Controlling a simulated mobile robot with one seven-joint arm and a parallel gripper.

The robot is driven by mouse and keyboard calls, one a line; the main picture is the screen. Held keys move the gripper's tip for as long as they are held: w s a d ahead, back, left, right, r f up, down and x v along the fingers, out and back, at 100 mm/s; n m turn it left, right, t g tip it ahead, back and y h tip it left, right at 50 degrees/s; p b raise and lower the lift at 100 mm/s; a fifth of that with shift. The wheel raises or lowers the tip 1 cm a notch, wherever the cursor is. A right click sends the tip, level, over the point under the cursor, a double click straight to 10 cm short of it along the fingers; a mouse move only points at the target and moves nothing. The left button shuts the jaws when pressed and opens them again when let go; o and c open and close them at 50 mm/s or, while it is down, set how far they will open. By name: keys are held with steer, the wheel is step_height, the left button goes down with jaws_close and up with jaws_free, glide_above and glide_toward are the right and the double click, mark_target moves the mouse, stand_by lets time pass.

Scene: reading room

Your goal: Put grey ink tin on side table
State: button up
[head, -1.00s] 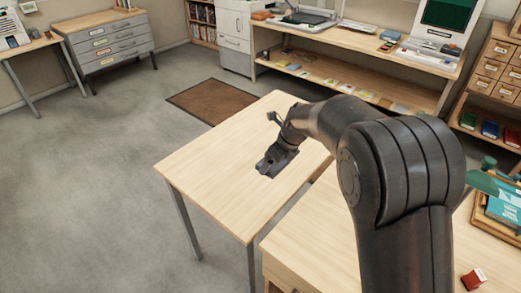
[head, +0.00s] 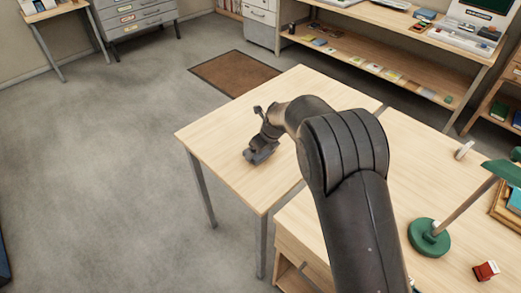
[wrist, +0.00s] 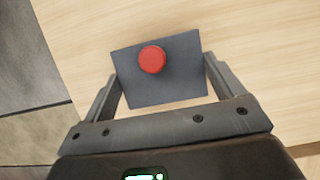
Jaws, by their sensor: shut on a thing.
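My gripper (head: 260,152) is over the side table (head: 215,128), a light wood top on grey metal legs, in the head view. In the wrist view, my gripper (wrist: 160,74) is shut on the grey ink tin (wrist: 135,88), a flat-faced dark grey block with a round red cap. The two fingers hold it on opposite sides. Pale wood lies beneath the tin. I cannot tell whether the tin touches the tabletop. In the head view the tin is hard to tell apart from my dark gripper.
The side table top is otherwise clear. A wooden desk (head: 400,190) stands to its right with a green lamp (head: 428,237) and a red object (head: 486,270). A brown mat (head: 235,72) lies on the floor behind. A long shelf unit (head: 400,80) stands at the back.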

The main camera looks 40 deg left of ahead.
steer(key=shift+f, duration=0.3)
steer(key=shift+f, duration=0.2)
steer(key=o, duration=1.1)
steer(key=v, duration=1.2)
steer(key=shift+d+r, duration=0.1)
steer(key=shift+r, duration=0.05)
